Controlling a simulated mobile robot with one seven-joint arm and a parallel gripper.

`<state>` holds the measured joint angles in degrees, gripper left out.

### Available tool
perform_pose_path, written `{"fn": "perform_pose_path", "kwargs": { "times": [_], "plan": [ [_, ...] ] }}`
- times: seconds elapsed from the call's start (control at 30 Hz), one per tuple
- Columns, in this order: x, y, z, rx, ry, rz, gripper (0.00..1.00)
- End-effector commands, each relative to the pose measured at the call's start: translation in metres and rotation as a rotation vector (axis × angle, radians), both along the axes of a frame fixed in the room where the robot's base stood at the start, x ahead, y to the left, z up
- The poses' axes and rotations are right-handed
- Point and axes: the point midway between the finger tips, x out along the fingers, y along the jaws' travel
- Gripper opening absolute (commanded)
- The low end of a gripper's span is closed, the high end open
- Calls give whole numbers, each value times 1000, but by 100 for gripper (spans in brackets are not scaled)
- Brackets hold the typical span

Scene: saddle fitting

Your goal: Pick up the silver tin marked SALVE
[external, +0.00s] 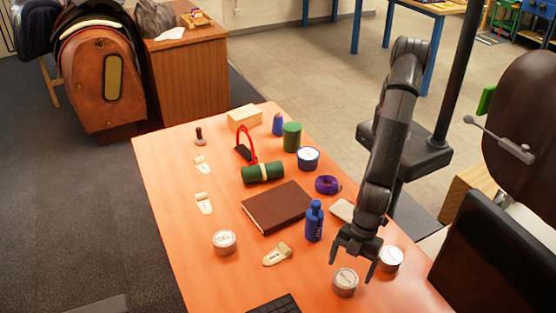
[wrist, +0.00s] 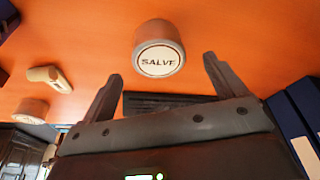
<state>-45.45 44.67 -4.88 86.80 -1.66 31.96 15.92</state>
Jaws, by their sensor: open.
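The silver tin marked SALVE (wrist: 160,48) shows in the wrist view at top centre, its white lid label readable. It lies beyond my open fingertips (wrist: 163,68), roughly centred between them, with nothing held. In the external view, my gripper (external: 351,268) points down near the front right of the orange table. A silver tin (external: 345,283) sits just below the fingers there and appears to be the same tin, though its label is too small to read surely.
Another silver tin (external: 390,259) stands close right of the gripper. A blue bottle (external: 314,222) stands upright to the left, near a brown book (external: 277,207). A cream tag (external: 277,254) and a further tin (external: 224,242) lie farther left. A dark keyboard (external: 275,305) is at the near edge.

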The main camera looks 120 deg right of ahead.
Motion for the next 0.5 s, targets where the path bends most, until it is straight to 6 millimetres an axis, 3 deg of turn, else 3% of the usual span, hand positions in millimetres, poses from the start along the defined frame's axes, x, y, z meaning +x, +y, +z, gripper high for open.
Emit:
{"fn": "perform_pose_path", "kwargs": {
  "times": [0.17, 0.5],
  "plan": [
    [3, 1, -12, -2, 1, -1, 89],
    [14, 5, -54, -1, 2, -1, 89]
  ]
}}
